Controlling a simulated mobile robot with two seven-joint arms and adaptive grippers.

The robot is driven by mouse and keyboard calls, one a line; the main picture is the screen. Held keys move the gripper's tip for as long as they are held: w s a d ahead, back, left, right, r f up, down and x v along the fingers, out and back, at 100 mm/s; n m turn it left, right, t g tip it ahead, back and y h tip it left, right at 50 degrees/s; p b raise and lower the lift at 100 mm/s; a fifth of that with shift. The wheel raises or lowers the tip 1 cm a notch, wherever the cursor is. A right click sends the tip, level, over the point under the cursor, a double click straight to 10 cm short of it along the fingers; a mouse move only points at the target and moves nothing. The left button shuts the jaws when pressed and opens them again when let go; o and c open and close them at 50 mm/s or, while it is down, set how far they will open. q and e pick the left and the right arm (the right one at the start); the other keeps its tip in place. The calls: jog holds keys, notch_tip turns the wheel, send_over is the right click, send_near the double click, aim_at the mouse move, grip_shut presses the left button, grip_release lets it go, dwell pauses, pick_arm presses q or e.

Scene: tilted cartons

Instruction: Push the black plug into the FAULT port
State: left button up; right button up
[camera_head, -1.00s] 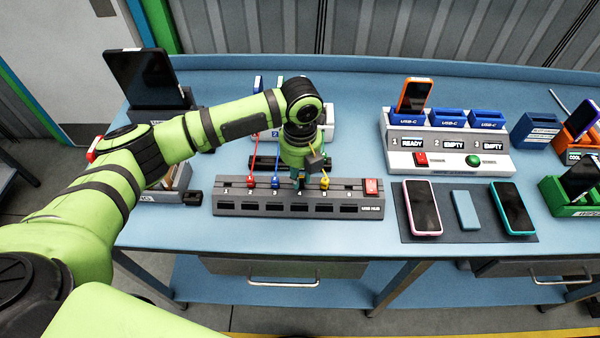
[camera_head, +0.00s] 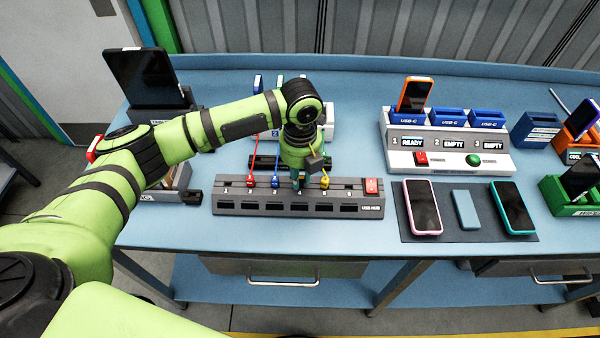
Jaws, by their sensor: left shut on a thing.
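A grey USB hub (camera_head: 232,208) lies on the blue bench with a row of ports along its front. A red plug (camera_head: 250,182), a blue plug (camera_head: 275,182) and a yellow plug (camera_head: 324,183) stand upright on its top. My left gripper (camera_head: 298,187) points down at the hub between the blue and yellow plugs. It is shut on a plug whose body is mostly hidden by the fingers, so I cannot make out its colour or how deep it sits. I cannot read a FAULT label on the hub. My right gripper is not in view.
A charging station (camera_head: 450,162) with an orange phone (camera_head: 414,95) stands right of the hub. A dark mat (camera_head: 465,232) with phones lies in front of it. A black tablet (camera_head: 148,78) stands at the back left. The bench's front edge is clear before the hub.

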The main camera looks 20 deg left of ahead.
pick_arm(q)
jog(key=shift+f, duration=0.55)
dwell(0.5)
jog(key=o, duration=1.3)
jog(key=shift+c, duration=0.2)
jog(key=shift+r, duration=0.1)
notch_tip(320, 180, up, 7)
jog(key=p, duration=0.7)
